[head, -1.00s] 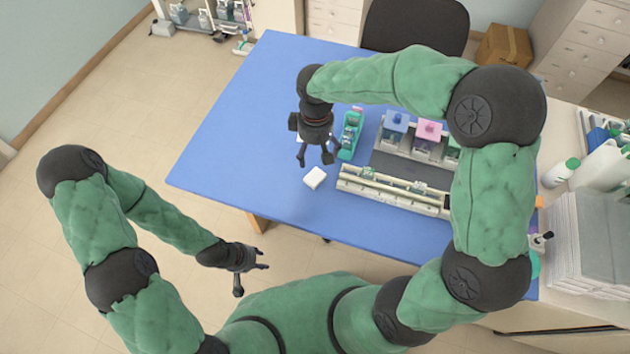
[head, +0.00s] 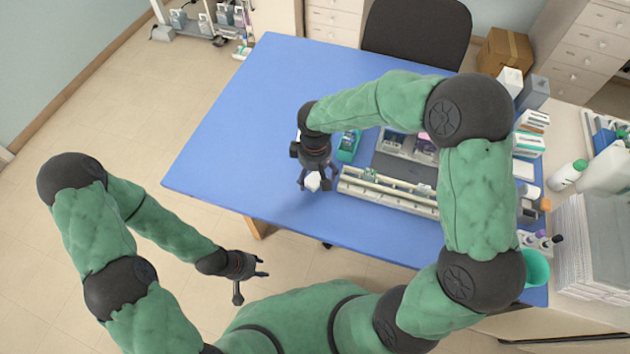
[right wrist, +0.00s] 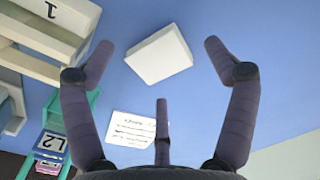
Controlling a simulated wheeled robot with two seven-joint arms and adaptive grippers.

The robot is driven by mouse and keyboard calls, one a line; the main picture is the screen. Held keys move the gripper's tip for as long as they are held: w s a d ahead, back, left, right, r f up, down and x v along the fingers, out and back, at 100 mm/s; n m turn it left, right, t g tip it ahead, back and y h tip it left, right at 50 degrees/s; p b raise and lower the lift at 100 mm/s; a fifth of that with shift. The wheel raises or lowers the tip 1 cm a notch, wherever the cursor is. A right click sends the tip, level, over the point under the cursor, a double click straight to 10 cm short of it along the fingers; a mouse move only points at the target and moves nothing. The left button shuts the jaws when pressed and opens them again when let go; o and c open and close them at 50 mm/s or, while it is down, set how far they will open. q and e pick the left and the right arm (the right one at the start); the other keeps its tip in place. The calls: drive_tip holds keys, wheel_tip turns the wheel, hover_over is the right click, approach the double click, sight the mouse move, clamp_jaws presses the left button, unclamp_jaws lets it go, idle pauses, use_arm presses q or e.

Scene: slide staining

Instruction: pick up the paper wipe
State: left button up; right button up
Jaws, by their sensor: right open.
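The paper wipe (head: 312,182) is a small white folded square lying on the blue table. In the right wrist view the wipe (right wrist: 160,53) shows whole between and just beyond the spread fingers, apart from them. My right gripper (head: 317,184) is open and empty above the wipe and partly covers it in the head view. Its fingers are wide apart in the right wrist view (right wrist: 158,68). My left gripper (head: 252,281) is off the table's near left side, with its fingers apart and nothing between them.
A staining rack with pale rails (head: 390,191) stands right of the wipe, with a teal holder (head: 348,146) behind it. A printed white card (right wrist: 133,129) lies on the table. The table's left part (head: 225,150) is clear.

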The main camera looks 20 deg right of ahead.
drive_tip(key=shift+f, duration=0.9)
drive_tip(key=shift+r, duration=0.1)
drive_tip(key=c, duration=1)
drive_tip(key=shift+o, duration=0.2)
drive_tip(key=shift+r, duration=0.15)
drive_tip(key=shift+r, duration=0.25)
drive_tip(key=r, duration=0.1)
drive_tip(key=r+p, duration=0.1)
drive_tip(key=r, duration=0.1)
drive_tip(key=shift+s+a+r, duration=0.1)
drive_tip(key=shift+s+r, duration=0.1)
drive_tip(key=shift+s, duration=0.05)
drive_tip(key=s+a+r+p, duration=0.1)
drive_tip(key=s+a+r, duration=0.1)
drive_tip(key=s+r, duration=0.2)
drive_tip(key=s+a+r+p, duration=0.2)
drive_tip(key=s+r, duration=0.2)
drive_tip(key=s, duration=0.4)
drive_tip(key=shift+s+a+r, duration=0.3)
drive_tip(key=shift+s+r, duration=0.05)
drive_tip(key=shift+r, duration=0.05)
